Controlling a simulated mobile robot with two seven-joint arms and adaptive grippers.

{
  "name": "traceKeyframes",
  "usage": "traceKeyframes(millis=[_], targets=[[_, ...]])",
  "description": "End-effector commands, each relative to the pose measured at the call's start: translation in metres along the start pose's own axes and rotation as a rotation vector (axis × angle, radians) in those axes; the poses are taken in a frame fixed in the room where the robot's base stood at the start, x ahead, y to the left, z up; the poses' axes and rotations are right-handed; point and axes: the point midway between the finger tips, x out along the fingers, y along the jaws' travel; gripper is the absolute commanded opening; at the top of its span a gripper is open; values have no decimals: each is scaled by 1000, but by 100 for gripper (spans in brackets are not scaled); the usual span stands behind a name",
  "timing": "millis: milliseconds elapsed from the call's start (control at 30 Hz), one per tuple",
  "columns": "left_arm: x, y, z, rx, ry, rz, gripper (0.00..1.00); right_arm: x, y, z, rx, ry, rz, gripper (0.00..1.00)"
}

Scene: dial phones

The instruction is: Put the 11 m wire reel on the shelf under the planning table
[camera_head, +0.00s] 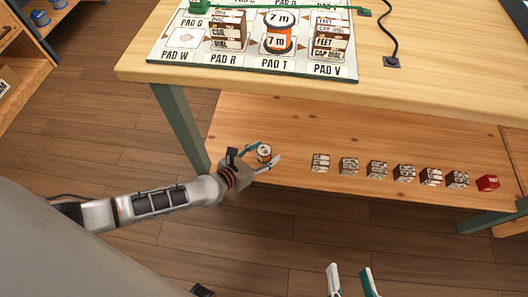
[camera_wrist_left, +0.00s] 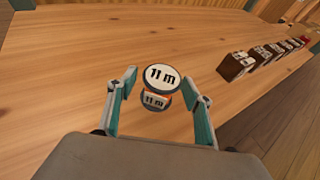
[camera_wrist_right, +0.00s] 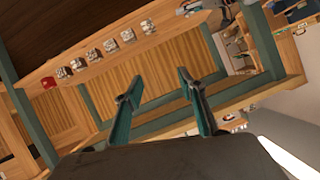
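The 11 m wire reel (camera_wrist_left: 160,78) has a white top labelled "11 m" and an orange body. It stands upright on the shelf (camera_head: 285,130) under the planning table (camera_head: 430,80), near the shelf's left end. It also shows small in the head view (camera_head: 264,153). My left gripper (camera_head: 266,157) is open around the reel, one finger on each side, with visible gaps in the left wrist view (camera_wrist_left: 158,105). My right gripper (camera_head: 352,282) is open and empty in front of the table, over the floor.
A row of several small labelled blocks (camera_head: 377,169) and a red block (camera_head: 487,183) stands on the shelf to the right. The tabletop holds a pad board (camera_head: 215,80) with a 7 m reel (camera_head: 278,34). A table leg (camera_head: 180,125) stands left of the shelf.

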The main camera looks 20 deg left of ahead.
Motion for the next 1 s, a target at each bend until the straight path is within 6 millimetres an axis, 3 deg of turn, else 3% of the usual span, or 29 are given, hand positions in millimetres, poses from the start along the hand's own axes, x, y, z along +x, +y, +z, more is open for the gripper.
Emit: traceKeyframes(millis=[267, 633, 800, 1000], targets=[[-4, 1, 8, 2, -4, 1, 51, 0, 4, -9, -41, 9, 9, 40], [-70, 1, 9, 2, -4, 0, 51, -5, 27, -22, -198, -6, 45, 40], [-99, 0, 7, 2, -3, 0, 51, -7, 31, -8, -213, -40, 52, 40], [-118, 0, 5, 0, -1, 0, 51, -9, 33, 2, -215, -62, 54, 40]])
